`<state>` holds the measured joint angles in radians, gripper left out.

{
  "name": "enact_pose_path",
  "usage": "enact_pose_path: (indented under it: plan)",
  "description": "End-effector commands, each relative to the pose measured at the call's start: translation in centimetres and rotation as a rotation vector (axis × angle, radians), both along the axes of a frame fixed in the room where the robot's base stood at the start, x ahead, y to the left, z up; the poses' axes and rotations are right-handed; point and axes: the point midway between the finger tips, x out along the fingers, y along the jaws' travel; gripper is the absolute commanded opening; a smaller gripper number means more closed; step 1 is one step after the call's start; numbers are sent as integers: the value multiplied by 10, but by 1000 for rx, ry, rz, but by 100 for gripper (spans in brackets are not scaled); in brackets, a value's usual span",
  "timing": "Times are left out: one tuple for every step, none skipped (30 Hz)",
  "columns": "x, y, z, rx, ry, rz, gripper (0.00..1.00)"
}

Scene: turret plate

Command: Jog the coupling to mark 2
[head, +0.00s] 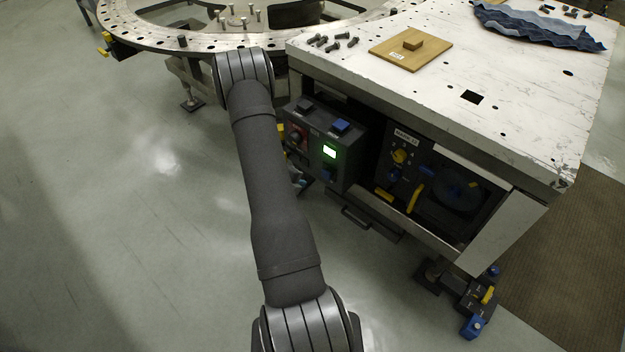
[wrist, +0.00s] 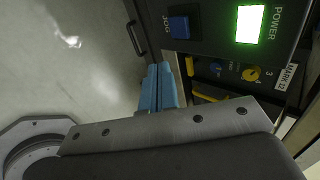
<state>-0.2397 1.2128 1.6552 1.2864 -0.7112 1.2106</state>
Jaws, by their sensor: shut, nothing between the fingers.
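The control box (head: 318,140) hangs under the near left edge of the bench. Its blue button (head: 327,174), labelled JOG, is on the front below a lit green screen; in the wrist view the JOG button (wrist: 180,25) shows at the top. My gripper (wrist: 160,88) shows its blue fingers together and empty, apart from the button; in the head view my arm mostly hides it. A yellow selector knob (head: 399,156) sits on a dark panel, numbered marks around it. A dark round part (head: 457,188), possibly the coupling, sits in the open bay; its mark is unreadable.
The white bench top (head: 480,95) carries bolts, a wooden board (head: 410,50) and a blue cloth (head: 540,28). A large ring plate (head: 200,42) stands behind my arm. A drawer handle (head: 357,219) juts out below the box. Floor at left is clear.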

Motion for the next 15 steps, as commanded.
enact_pose_path:
  plan:
    - [2, -4, -5, 0, 2, -1, 0]
    - [5, -6, -8, 0, 2, -3, 0]
    - [8, -10, -12, 0, 1, -4, 0]
    - [10, -13, -16, -1, 2, -4, 0]
    - [14, -16, -20, -1, 1, -3, 0]
    - [18, -20, -26, -1, 1, -3, 0]
    - [22, -24, -31, -1, 1, -4, 0]
    - [25, -28, -35, 0, 2, -4, 0]
    - [30, -32, -41, 0, 2, -3, 0]
    - [33, -35, -46, 0, 2, -3, 0]
    - [37, -39, -50, 0, 2, -3, 0]
    - [41, -43, -56, 0, 2, -3, 0]
    - [44, -46, -60, -1, 1, -3, 0]
    - [47, -49, -64, -1, 1, -3, 0]
    - [51, -54, -67, 0, 0, -4, 0]
